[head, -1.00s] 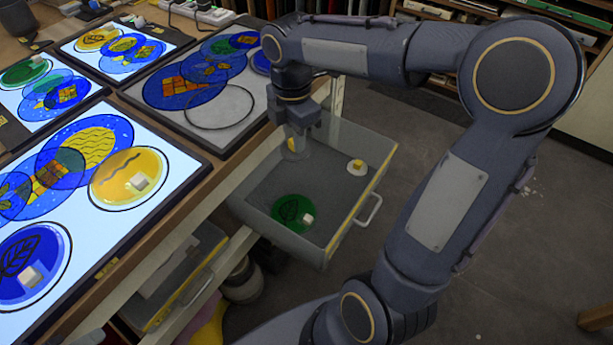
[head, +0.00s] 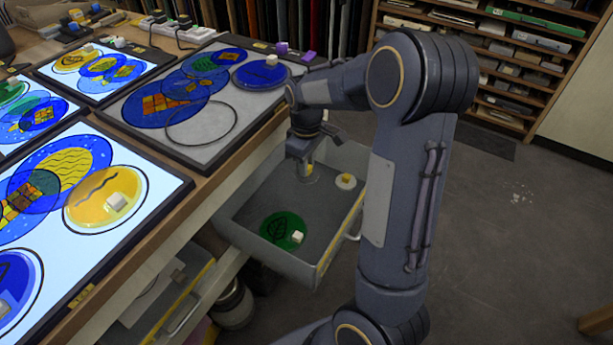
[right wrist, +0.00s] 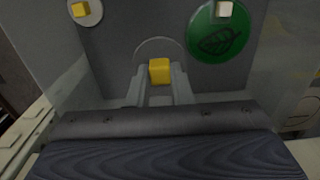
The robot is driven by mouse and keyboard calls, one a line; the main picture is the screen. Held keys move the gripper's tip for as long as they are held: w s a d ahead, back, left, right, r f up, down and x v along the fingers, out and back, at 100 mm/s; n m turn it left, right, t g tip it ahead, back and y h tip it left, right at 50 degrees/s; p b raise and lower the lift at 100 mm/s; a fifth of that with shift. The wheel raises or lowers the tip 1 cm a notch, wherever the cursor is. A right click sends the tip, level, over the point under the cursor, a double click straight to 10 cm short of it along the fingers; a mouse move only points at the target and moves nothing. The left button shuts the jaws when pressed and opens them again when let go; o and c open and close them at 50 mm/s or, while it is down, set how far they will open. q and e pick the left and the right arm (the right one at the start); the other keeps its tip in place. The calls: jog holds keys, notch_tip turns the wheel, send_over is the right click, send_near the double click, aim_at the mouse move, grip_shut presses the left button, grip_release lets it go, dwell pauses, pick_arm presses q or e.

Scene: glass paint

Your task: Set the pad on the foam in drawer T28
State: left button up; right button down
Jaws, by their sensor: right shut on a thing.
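My right gripper (head: 306,170) points down into the open grey drawer (head: 234,211) beside the bench. It is shut on the yellow knob (right wrist: 159,71) of a pad, whose pale grey disc (right wrist: 160,45) shows faintly in the right wrist view. Whether this disc touches the grey drawer floor (head: 262,196) I cannot tell. A green leaf disc (head: 278,226) with a white knob lies near the drawer's front; it also shows in the right wrist view (right wrist: 214,42). A pale disc with a yellow knob (head: 345,181) lies to the gripper's right. No drawer label is readable. My left gripper is out of view.
Light panels (head: 160,205) with painted glass discs cover the bench at left. A grey board (head: 238,118) with more discs lies above the drawer. Another open drawer (head: 175,315) is lower left.

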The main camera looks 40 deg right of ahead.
jog(key=shift+w+d+f+b, duration=0.3)
jog(key=shift+w+d+f, duration=0.4)
jog(key=shift+f, duration=0.85)
jog(key=shift+w+d+f+b, duration=0.25)
jog(key=shift+w+d+f, duration=0.4)
jog(key=shift+f, duration=0.9)
jog(key=shift+w+d+f+b, duration=0.4)
jog(key=shift+w+f, duration=0.45)
jog(key=shift+f, duration=0.7)
jog(key=shift+f, duration=0.1)
jog(key=shift+f+b, duration=0.3)
jog(key=shift+f, duration=0.2)
jog(key=c, duration=1.3)
grip_release()
